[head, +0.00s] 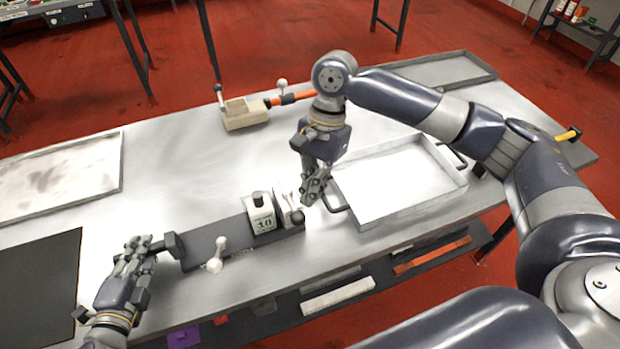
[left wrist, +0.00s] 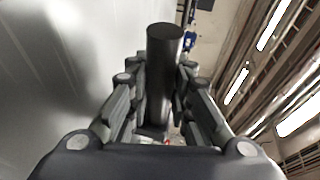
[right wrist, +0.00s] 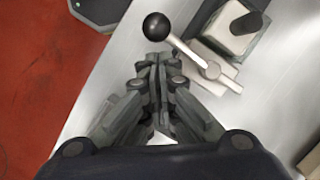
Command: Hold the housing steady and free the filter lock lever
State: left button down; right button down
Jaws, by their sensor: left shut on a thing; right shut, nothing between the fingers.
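The housing (head: 235,237) is a long dark grey bar lying on the metal table. My left gripper (head: 150,244) is shut on the dark handle at its left end; the handle shows as a black cylinder (left wrist: 163,75) between the fingers in the left wrist view. A lever with a black ball knob (right wrist: 156,26) sits on a pale mount (head: 284,203) at the housing's right end. My right gripper (head: 310,197) is shut and empty, with its tips (right wrist: 158,62) close beside the knob. Whether they touch it, I cannot tell.
A pale block marked 10 (head: 262,216) stands beside the lever mount. A white lever (head: 216,256) sticks out from the housing's front. A tray (head: 395,212) lies just right of my right gripper. A beige fixture with an orange handle (head: 245,115) stands behind.

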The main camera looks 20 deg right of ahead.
pick_arm(q)
jog(key=shift+s+f, duration=0.15)
jog(key=shift+f, duration=0.4)
jog(key=c, duration=1.4)
grip_release()
jog(key=shift+o, duration=0.2)
jog(key=shift+a+r, duration=0.1)
jog(key=shift+a, duration=0.05)
pick_arm(e)
jog(key=w+d+v, duration=0.1)
jog(key=v, duration=1)
jog(key=shift+w+d+f, duration=0.3)
jog(key=shift+w+d, duration=0.05)
jog(key=shift+d, duration=0.05)
pick_arm(q)
jog(key=shift+w, duration=0.2)
jog(key=shift+r, duration=0.15)
jog(key=shift+s, duration=0.2)
jog(key=v, duration=1.1)
jog(key=shift+s+a+r, duration=0.1)
jog(key=shift+s+a, duration=0.05)
jog(key=shift+s, duration=0.1)
